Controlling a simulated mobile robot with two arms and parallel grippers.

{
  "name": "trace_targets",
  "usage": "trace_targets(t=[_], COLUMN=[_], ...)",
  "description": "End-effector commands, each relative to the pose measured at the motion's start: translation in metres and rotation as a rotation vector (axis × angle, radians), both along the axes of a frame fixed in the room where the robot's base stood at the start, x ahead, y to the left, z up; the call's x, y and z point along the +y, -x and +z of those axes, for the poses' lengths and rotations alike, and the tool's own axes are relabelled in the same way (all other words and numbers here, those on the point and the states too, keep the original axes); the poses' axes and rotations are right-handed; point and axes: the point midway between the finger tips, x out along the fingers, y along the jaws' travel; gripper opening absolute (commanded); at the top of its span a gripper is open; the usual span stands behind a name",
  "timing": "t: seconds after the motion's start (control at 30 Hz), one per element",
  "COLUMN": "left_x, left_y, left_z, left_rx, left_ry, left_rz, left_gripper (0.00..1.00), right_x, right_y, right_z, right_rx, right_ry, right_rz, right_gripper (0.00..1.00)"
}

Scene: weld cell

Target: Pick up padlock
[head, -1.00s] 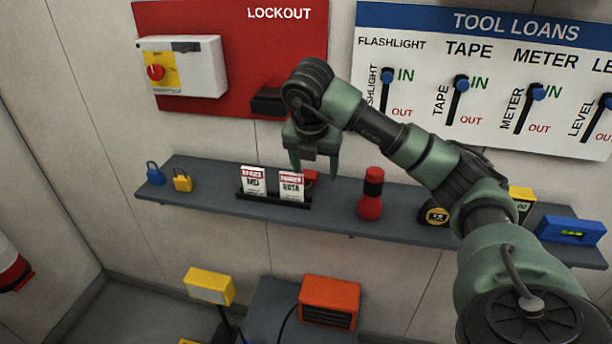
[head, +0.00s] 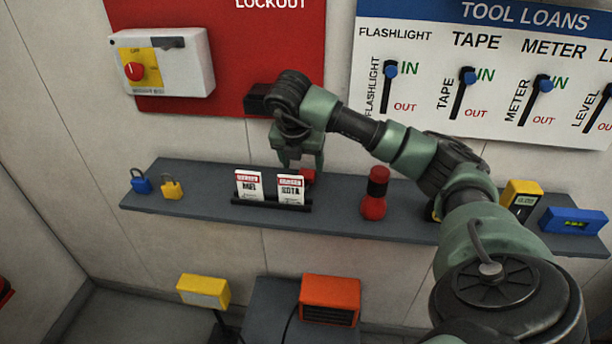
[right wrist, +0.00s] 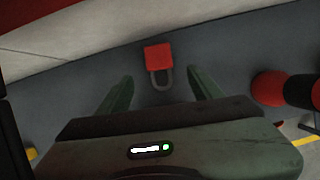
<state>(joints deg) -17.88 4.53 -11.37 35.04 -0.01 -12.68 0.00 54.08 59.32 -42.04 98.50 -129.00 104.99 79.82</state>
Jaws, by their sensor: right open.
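A red padlock (head: 308,176) lies on the wall shelf behind the right-hand tag card, which partly hides it in the head view. My right gripper (head: 303,167) is open and points down over it. In the right wrist view the red padlock (right wrist: 159,58) shows just beyond and between the two open fingertips, its grey shackle toward the gripper. No contact can be made out. A blue padlock (head: 141,183) and a yellow padlock (head: 172,189) stand at the shelf's left end. My left gripper is not in view.
Two tag cards (head: 249,185) stand in a black holder in front of the gripper. A red and black flashlight (head: 374,195) stands to the right on the grey shelf (head: 215,203). The red lockout board (head: 230,60) is on the wall behind.

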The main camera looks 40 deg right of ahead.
Motion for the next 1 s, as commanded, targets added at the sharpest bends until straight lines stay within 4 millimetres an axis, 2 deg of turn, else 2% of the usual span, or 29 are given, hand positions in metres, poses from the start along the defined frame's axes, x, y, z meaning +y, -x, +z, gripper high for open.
trace_targets(t=[0.33,0.47,0.67,0.9,1.0], left_x=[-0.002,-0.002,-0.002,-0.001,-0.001], left_y=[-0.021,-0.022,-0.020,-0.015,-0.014], left_z=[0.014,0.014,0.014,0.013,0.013], left_rx=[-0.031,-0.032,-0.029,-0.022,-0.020], left_ry=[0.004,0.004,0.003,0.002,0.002], left_rz=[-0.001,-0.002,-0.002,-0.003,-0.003], left_gripper=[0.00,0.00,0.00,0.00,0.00], right_x=[-0.016,-0.018,-0.018,-0.018,-0.018], right_y=[-0.010,-0.011,-0.012,-0.012,-0.012], right_z=[-0.046,-0.054,-0.054,-0.054,-0.053], right_rx=[0.004,0.002,0.001,0.000,0.000], right_ry=[0.000,0.000,0.000,0.000,0.000], right_rz=[0.000,0.001,0.002,0.001,0.001], right_gripper=[0.65,0.65,0.65,0.00,0.00])
